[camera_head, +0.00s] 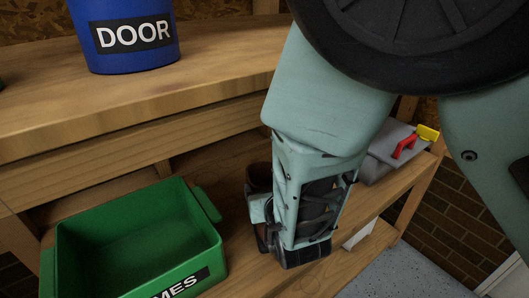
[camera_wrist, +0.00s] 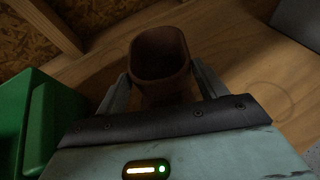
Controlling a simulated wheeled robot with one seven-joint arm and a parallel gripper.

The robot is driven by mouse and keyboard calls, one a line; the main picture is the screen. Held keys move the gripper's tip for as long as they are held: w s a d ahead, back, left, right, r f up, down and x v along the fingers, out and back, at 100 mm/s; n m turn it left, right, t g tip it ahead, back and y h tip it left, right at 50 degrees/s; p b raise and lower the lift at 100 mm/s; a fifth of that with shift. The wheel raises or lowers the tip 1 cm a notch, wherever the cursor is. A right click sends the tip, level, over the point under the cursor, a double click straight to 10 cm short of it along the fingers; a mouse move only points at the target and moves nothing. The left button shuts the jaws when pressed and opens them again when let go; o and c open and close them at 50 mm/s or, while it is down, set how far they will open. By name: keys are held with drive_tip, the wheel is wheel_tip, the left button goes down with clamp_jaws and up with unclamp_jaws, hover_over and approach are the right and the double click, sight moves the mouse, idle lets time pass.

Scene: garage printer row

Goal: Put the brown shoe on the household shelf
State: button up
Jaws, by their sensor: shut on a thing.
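The brown shoe (camera_wrist: 160,52) shows in the wrist view between the two fingers of my gripper (camera_wrist: 163,88), its opening facing up toward the camera. My gripper is shut on it. In the head view a small dark brown part of the shoe (camera_head: 259,174) shows behind my gripper (camera_head: 262,220), over the lower wooden shelf (camera_head: 340,268). My arm hides most of the shoe there. I cannot tell whether the shoe touches the shelf boards. No label for a household shelf is readable in either view.
A green bin (camera_head: 212,258) with a label ending "MES" stands left of my gripper, close beside it. A blue bucket (camera_head: 128,58) reading "DOOR" stands on the upper shelf (camera_head: 220,62). A grey item (camera_head: 383,160) with red and yellow pieces lies to the right.

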drive_tip(key=o, duration=1.6)
drive_tip(key=shift+f, duration=0.1)
